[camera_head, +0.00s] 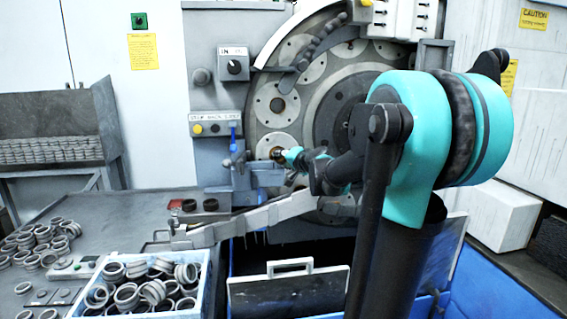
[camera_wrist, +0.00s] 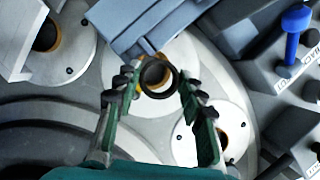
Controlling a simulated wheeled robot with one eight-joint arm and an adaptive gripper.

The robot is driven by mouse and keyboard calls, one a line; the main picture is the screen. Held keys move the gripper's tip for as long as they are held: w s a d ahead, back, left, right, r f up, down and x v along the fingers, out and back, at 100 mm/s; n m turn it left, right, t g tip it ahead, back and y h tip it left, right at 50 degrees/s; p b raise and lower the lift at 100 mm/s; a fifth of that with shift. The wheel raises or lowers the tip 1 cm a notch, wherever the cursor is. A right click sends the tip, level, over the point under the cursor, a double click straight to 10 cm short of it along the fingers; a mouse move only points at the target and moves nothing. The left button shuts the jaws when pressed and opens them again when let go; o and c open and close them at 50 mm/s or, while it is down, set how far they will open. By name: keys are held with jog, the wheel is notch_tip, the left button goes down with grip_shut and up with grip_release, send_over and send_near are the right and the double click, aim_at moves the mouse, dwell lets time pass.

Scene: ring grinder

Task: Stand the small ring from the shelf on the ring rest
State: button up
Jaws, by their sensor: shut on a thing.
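My gripper (camera_wrist: 158,82) is shut on a small dark ring (camera_wrist: 176,82), held between the fingertips with its opening towards the wrist camera. Behind the ring is a round metal disc with a brown-rimmed hole, on the machine's dial. In the head view my gripper (camera_head: 284,155) is at the lower left of the dial, beside a blue-grey block (camera_head: 240,178); the ring is too small to make out there. I cannot tell for sure which part is the ring rest, or whether the ring touches anything.
The big dial (camera_head: 312,72) carries several round discs. A grey chute (camera_head: 265,216) slopes below my gripper. A blue-white crate (camera_head: 207,290) full of rings stands lower left, with loose rings (camera_head: 38,240) on the table. A grey rack (camera_head: 60,128) stands at far left.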

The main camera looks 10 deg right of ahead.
jog(key=shift+w, duration=1.2)
jog(key=shift+w+d+r, duration=0.1)
jog(key=shift+w+r, duration=0.25)
jog(key=shift+w, duration=0.35)
jog(key=shift+c, duration=0.5)
jog(key=shift+o, duration=0.4)
jog(key=shift+w+f, duration=0.15)
jog(key=shift+w, duration=0.25)
jog(key=shift+w+f, duration=0.1)
jog(key=shift+w, duration=0.2)
grip_shut()
jog(key=shift+s+f, duration=0.1)
jog(key=shift+f, duration=0.05)
jog(key=shift+a+f, duration=0.5)
jog(key=shift+f, duration=0.15)
